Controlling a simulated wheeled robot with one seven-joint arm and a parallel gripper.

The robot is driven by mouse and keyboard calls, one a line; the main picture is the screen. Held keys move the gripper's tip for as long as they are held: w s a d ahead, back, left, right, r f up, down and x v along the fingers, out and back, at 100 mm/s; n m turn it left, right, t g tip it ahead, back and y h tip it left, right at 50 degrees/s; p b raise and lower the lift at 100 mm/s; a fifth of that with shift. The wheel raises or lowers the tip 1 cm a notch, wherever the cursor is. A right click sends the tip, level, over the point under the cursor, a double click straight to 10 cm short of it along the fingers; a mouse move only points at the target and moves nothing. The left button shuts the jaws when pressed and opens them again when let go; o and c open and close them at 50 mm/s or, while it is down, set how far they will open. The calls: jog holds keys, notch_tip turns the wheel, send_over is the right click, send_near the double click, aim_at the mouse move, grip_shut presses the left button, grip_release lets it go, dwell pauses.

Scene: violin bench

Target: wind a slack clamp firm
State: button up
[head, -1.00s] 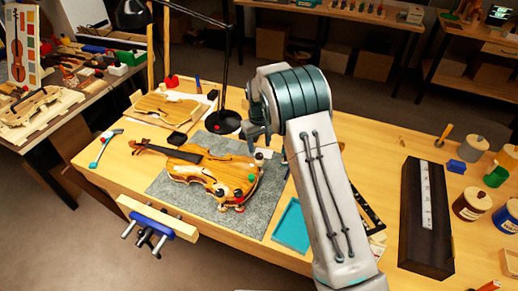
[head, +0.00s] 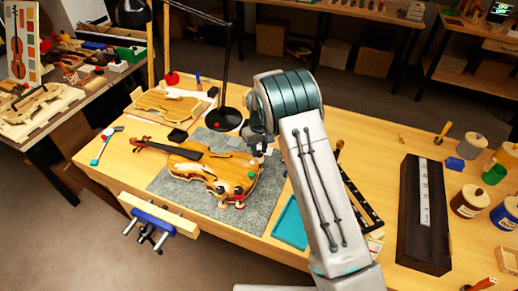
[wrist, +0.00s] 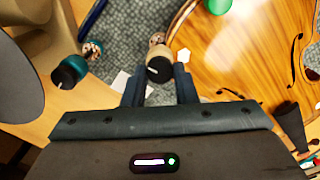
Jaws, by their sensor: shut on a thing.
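My gripper (wrist: 160,78) is shut on a pale wooden clamp knob (wrist: 158,69) with a dark face and a white mark, beside the violin's edge. A green knob (wrist: 218,5) sits on the violin top in the wrist view. A clamp with a dark teal knob (wrist: 68,72) stands apart to the left.
A black lamp base (head: 223,119) stands behind the violin. A blue vise (head: 152,215) is on the bench front. A teal tray (head: 290,222) lies right of the mat. A long dark case (head: 425,225) and several jars, including a brown one (head: 470,203), stand at right.

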jog(key=shift+f+m+b, duration=0.2)
jog(key=shift+m+b, duration=0.8)
jog(key=shift+b, duration=0.05)
jog(key=m+b, duration=0.2)
jog(key=m, duration=0.1)
jog(key=shift+m, duration=0.3)
jog(key=m+b, duration=0.1)
jog(key=m, duration=0.2)
jog(key=shift+r+m+b, duration=0.1)
jog(key=shift+m+b, duration=0.2)
jog(key=shift+b, duration=0.1)
jog(key=shift+r+m+b, duration=0.1)
jog(key=shift+m+b, duration=0.3)
jog(key=shift+m, duration=1.5)
jog(key=o, duration=1)
